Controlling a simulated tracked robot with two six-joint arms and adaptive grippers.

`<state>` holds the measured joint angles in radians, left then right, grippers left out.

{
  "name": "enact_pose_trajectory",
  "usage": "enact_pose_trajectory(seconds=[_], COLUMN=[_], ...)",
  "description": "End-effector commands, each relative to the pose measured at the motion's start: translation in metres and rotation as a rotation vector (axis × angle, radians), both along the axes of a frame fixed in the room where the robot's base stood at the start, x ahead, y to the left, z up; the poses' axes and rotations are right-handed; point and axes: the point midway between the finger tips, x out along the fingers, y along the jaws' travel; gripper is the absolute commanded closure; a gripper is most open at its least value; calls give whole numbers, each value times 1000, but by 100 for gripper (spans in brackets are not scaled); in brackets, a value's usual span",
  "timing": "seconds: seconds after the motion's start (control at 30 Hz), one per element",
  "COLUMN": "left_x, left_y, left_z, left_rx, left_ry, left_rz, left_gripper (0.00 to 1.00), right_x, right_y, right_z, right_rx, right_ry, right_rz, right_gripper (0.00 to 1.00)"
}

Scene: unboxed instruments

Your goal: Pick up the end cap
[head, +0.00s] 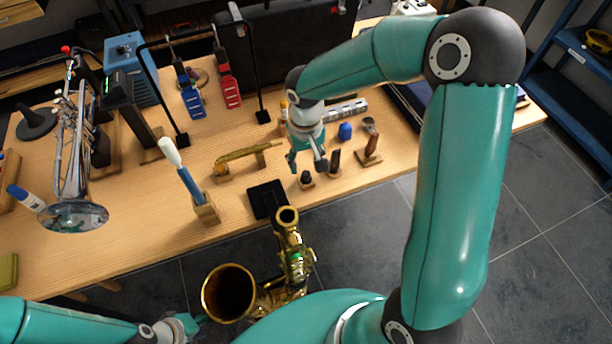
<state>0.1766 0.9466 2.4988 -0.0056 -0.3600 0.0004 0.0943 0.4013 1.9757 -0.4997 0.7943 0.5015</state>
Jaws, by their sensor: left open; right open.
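The small dark piece on a low wooden block, which looks like the end cap (306,177), is near the table's front edge in the head view. My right gripper (307,166) is open and points down, its two fingers spread just above and behind the cap in the picture. I cannot tell the exact height gap, and nothing shows between the fingers. My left gripper (192,326) is low at the bottom left, in front of the table and far from the cap. It is open, partly cut off by the frame.
A dark mouthpiece-like piece (334,160) and a brown piece on a stand (371,143) stand close right of the cap. The brass saxophone (294,250) stands in front of the table. A curved brass neck (245,154) lies left.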

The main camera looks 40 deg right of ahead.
Motion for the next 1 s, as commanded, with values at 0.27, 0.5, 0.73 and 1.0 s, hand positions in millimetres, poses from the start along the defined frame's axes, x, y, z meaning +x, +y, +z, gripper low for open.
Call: enact_pose_trajectory(seconds=[0.27, 0.5, 0.73, 1.0], left_x=[0, 0, 0, 0], left_y=[0, 0, 0, 0], left_z=[6, 6, 6, 6], left_rx=[0, 0, 0, 0], left_ry=[0, 0, 0, 0], left_rz=[0, 0, 0, 0], left_gripper=[52, 52, 52, 52], right_x=[-2, -1, -1, -1], right_y=[-1, -1, -1, -1], right_z=[-38, -45, -44, -44], right_rx=[0, 1, 0, 0], right_ry=[4, 0, 1, 1], right_rz=[0, -1, -1, -1], right_gripper=[49, 49, 74, 94])
